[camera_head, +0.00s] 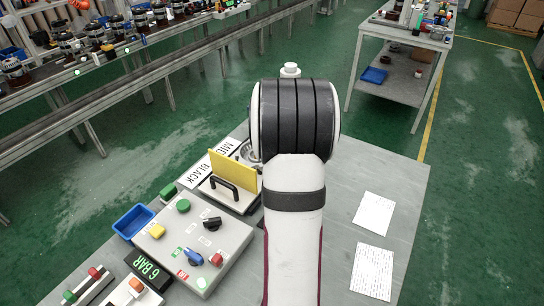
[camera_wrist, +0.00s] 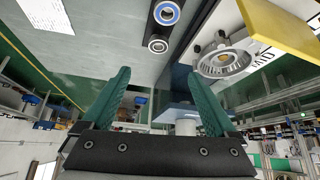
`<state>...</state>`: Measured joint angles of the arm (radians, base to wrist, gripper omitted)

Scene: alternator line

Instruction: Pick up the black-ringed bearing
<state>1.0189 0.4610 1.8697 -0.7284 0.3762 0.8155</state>
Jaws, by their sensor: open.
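Two bearings lie in a dark holder (camera_wrist: 154,29) in the wrist view. One bearing (camera_wrist: 167,13) has a clear blue ring. The other, nearer my fingers, is silver and dark with no blue on it and seems to be the black-ringed bearing (camera_wrist: 158,45). My gripper (camera_wrist: 158,73) is open, with its two green fingers wide apart and nothing between them. The black-ringed bearing shows just beyond the gap between the fingertips, apart from them. In the head view my arm hides the gripper and both bearings.
A metal housing (camera_wrist: 226,62) lies beside the bearings, near an upright yellow plate (camera_head: 233,170). A control box (camera_head: 195,240) and a blue bin (camera_head: 133,221) stand on the bench's left. Paper sheets (camera_head: 374,213) lie right; the bench (camera_head: 405,180) around them is clear.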

